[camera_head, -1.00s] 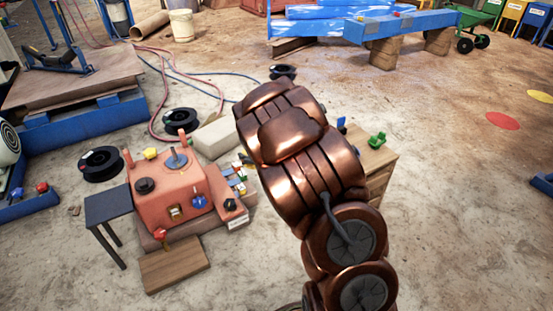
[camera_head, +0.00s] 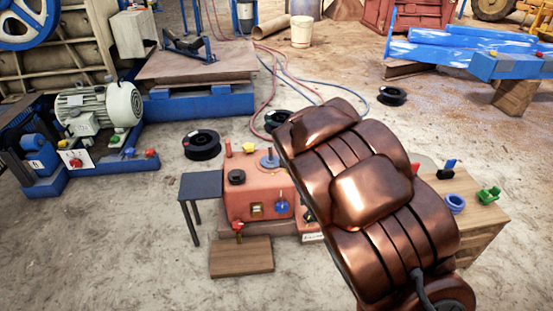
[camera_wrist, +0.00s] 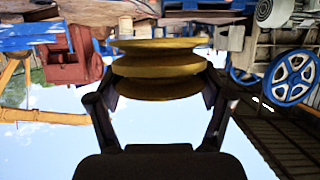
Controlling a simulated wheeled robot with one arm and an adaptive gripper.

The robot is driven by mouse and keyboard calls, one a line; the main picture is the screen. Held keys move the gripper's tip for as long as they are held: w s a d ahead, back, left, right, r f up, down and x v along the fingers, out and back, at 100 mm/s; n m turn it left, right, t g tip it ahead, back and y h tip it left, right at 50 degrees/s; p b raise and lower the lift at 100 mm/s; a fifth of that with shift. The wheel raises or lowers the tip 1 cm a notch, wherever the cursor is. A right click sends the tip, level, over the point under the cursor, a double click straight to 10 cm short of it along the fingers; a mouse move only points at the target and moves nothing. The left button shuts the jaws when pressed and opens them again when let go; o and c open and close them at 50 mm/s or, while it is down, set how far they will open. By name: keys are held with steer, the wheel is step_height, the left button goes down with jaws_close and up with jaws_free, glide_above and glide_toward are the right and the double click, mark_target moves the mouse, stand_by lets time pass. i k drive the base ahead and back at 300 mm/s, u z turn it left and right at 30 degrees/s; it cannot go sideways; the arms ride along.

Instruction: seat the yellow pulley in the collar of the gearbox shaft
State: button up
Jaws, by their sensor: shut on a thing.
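The yellow pulley (camera_wrist: 158,66) is in the wrist view, a stack of round flanges gripped from both sides. My gripper (camera_wrist: 160,88) is shut on it, one finger at each side. The red gearbox (camera_head: 262,190) stands on the ground left of my arm in the head view. On its top a grey-blue disc with a short upright shaft (camera_head: 270,161) shows, close to my arm's edge. I cannot make out the collar. My arm hides the gearbox's right part, and neither gripper nor pulley shows in the head view.
A dark small table (camera_head: 200,184) stands left of the gearbox and a wooden board (camera_head: 241,257) lies before it. A wooden cabinet (camera_head: 475,212) with blue and green parts is on the right. A black spool (camera_head: 202,145) lies behind. A grey motor (camera_head: 100,108) is at left.

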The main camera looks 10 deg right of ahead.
mark_target(271, 161)
steer(key=u, duration=0.35)
steer(key=i, duration=1.05)
steer(key=u, duration=0.45)
